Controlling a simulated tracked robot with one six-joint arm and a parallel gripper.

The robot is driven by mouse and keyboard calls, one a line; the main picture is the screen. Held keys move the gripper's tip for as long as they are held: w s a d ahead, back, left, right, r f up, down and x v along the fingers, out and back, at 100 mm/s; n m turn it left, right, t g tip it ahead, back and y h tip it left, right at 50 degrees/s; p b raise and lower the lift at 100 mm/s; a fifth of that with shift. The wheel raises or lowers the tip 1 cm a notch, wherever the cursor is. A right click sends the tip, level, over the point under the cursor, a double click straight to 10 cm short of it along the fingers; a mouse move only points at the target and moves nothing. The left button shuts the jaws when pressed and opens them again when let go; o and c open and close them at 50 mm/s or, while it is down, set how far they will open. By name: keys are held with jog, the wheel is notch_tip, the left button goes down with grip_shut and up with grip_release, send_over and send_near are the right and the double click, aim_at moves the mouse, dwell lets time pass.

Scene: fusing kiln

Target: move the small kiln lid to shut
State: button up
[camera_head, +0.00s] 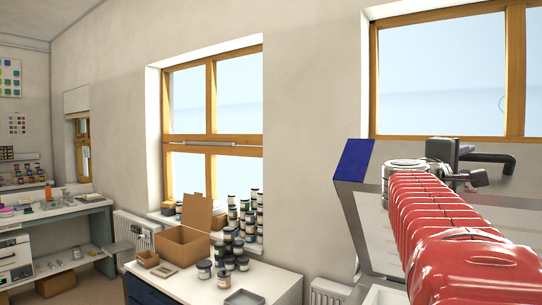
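A raised, tilted pale panel with a grey edge (352,222) stands at the right, behind my red arm. It looks like the small kiln lid standing open, with a blue piece (355,160) at its upper left corner. My arm covers much of it, and the kiln body is mostly hidden. My gripper (494,168) is dark and small at the far end of the arm, in front of the wall below the right window. Its fingers are too unclear to tell whether they are open or shut, or whether they touch the lid.
A white-topped cabinet (282,290) at lower middle bears an open cardboard box (183,245), several jars and a grey tray (243,298). A workbench (60,212) stands at the left. Radiators (330,292) run along the wall under the windows. Floor shows only at lower left.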

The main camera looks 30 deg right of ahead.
aim_at(473, 159)
jog(key=shift+w+d+r, duration=0.1)
jog(key=shift+d+r, duration=0.05)
jog(key=shift+d, duration=1.05)
jog(key=shift+w+d+r, duration=0.1)
jog(key=shift+d, duration=1.1)
grip_shut()
jog(key=shift+f, duration=0.1)
